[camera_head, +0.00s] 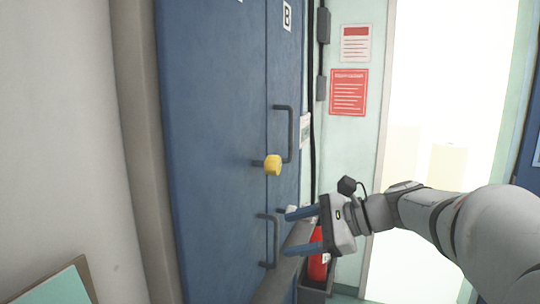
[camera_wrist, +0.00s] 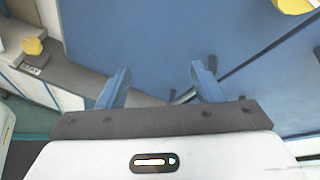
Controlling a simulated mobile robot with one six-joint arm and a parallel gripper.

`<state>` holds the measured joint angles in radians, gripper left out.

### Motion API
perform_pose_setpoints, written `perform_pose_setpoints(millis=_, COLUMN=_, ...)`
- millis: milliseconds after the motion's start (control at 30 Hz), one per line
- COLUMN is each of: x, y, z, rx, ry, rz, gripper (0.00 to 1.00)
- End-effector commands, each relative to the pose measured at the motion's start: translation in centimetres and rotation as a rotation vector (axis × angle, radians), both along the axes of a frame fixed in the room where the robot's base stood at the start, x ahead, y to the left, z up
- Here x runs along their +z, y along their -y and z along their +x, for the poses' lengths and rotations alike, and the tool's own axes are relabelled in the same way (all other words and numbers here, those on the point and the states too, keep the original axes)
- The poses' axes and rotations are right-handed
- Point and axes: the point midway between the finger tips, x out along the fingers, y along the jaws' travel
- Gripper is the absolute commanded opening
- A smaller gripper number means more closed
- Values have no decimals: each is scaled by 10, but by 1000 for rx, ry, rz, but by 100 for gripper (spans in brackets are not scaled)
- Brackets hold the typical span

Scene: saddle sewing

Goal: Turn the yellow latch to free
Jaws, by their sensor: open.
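The yellow latch (camera_head: 273,165) is a round knob on the blue cabinet door (camera_head: 225,110), close to the seam and beside a dark upright handle (camera_head: 290,135). Part of a yellow thing, probably the latch, shows at the top right edge of the wrist view (camera_wrist: 294,4). My gripper (camera_head: 288,230) has blue fingers, spread open and empty. In the head view it is below and slightly right of the latch, apart from it. In the wrist view the open fingers (camera_wrist: 160,80) have nothing between them that they hold.
A lower dark handle (camera_head: 275,240) is close to my fingertips in the head view. A red extinguisher (camera_head: 318,258) stands behind my gripper. A bright doorway (camera_head: 440,110) is at the right.

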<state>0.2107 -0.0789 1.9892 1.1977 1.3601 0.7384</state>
Motion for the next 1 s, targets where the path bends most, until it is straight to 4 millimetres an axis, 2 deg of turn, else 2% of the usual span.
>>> perform_pose_setpoints(millis=33, x=29, y=3, z=17, rx=-35, ry=-34, rz=103, gripper=60)
perform_pose_setpoints(millis=100, x=60, y=6, z=35, rx=-68, ry=-74, rz=237, gripper=60)
perform_pose_setpoints(millis=200, x=91, y=13, z=52, rx=-93, ry=-113, rz=376, gripper=60)
perform_pose_setpoints(millis=300, x=108, y=17, z=61, rx=-102, ry=-134, rz=455, gripper=60)
perform_pose_setpoints(millis=467, x=115, y=8, z=68, rx=-103, ry=-143, rz=488, gripper=60)
perform_pose_setpoints(millis=800, x=115, y=-41, z=85, rx=-104, ry=-142, rz=486, gripper=60)
perform_pose_setpoints(millis=1000, x=113, y=-53, z=89, rx=-107, ry=-141, rz=484, gripper=60)
